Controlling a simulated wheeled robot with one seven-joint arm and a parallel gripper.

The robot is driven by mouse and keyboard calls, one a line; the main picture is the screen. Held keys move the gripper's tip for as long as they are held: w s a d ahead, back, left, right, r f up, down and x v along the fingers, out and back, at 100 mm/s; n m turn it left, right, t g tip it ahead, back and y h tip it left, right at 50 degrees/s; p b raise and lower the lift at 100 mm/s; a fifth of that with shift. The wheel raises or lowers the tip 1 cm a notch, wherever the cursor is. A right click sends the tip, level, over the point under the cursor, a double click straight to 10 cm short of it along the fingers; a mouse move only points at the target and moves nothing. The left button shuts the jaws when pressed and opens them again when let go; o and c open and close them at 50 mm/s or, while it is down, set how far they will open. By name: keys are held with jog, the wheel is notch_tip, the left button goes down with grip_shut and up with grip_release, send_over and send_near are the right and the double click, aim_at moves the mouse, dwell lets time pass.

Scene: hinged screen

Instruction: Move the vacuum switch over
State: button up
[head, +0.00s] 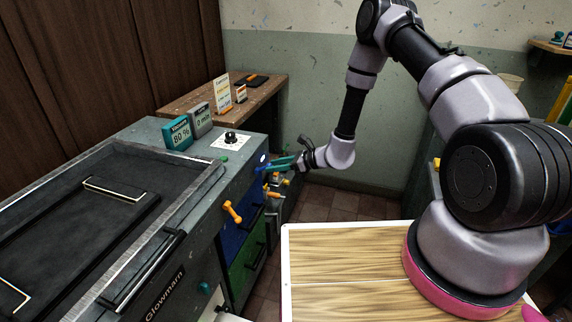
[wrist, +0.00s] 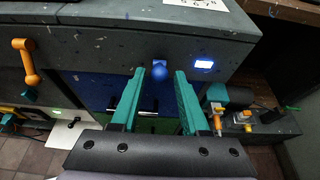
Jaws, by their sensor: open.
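My gripper (wrist: 160,76) is open, its two teal fingers pointing at the front of the grey machine (wrist: 110,45). A round blue knob (wrist: 160,67) on that front shows between the fingertips; I cannot tell if they touch it. A lit white-blue lamp (wrist: 203,65) is just right of it. An orange lever (wrist: 27,62) is on the same front, further left, apart from the fingers. No label names either one as the vacuum switch. In the head view my gripper (head: 268,167) is at the machine's far front corner, beyond the orange lever (head: 232,211), and hides the knob.
The machine top holds a teal display reading 80 % (head: 179,133), a grey 0 min display (head: 201,119) and a black dial (head: 230,137). Orange and teal fittings (wrist: 217,115) stand close right of my fingers. Blue and green panels (head: 245,262) lie below. Floor shows in front.

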jog(key=shift+w+a+f, duration=0.15)
jog(key=shift+a, duration=0.1)
jog(key=shift+c, duration=1.2)
grip_shut()
jog(key=shift+s+d+f, duration=0.2)
jog(key=shift+d+f, duration=0.15)
jog(key=shift+f, duration=0.4)
jog(key=shift+f, duration=0.1)
